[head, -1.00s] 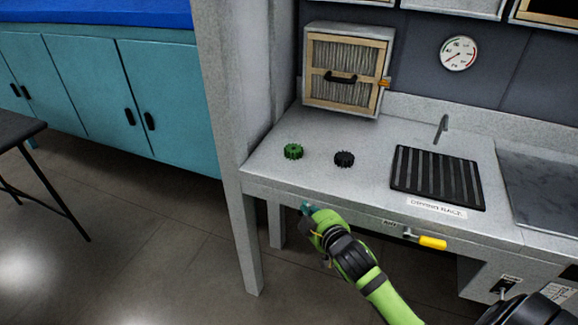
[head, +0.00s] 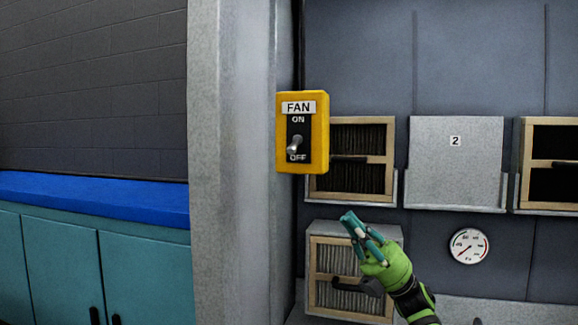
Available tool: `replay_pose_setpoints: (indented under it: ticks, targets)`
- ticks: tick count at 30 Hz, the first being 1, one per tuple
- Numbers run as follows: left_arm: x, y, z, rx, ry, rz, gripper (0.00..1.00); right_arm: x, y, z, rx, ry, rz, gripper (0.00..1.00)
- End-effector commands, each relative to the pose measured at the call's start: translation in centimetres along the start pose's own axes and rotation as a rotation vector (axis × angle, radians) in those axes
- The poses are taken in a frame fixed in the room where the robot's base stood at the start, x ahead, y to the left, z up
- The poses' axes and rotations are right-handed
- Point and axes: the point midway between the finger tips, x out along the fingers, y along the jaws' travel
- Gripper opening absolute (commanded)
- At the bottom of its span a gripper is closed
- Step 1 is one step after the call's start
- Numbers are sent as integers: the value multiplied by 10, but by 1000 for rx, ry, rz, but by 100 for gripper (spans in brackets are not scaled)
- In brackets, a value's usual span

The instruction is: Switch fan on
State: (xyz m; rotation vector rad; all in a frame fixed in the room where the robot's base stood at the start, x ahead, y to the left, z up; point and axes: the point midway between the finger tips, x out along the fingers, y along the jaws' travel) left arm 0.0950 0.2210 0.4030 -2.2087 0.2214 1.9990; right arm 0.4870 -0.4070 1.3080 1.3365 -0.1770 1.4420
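The yellow fan switch box (head: 319,132) is fixed on the side of the grey post, with a white FAN label, ON above and OFF below. Its small grey toggle lever (head: 295,144) sits low on the black plate, close to the word OFF, and appears tilted down. My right gripper (head: 358,226), with teal fingertips and a green body, is below and to the right of the box, apart from it. Its fingers look close together, with nothing seen between them. My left gripper is not in view.
The grey post (head: 230,160) stands left of the box. Wood-framed filters (head: 350,158) and a panel marked 2 (head: 456,162) are on the wall to the right. Another filter (head: 328,262) stands behind my gripper. A round gauge (head: 468,245) is farther right.

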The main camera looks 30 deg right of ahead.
Motion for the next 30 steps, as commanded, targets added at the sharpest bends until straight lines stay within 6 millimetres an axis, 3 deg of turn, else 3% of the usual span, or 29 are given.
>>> replay_pose_setpoints:
  ticks: [5,17,23,30]
  targets:
    - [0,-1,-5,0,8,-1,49,0,12,-3,-31,50,11,0]
    - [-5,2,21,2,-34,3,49,6,12,-3,-29,51,12,0]
    - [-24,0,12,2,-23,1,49,39,15,-3,-29,52,13,0]
    - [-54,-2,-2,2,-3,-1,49,92,16,-6,-28,51,14,0]
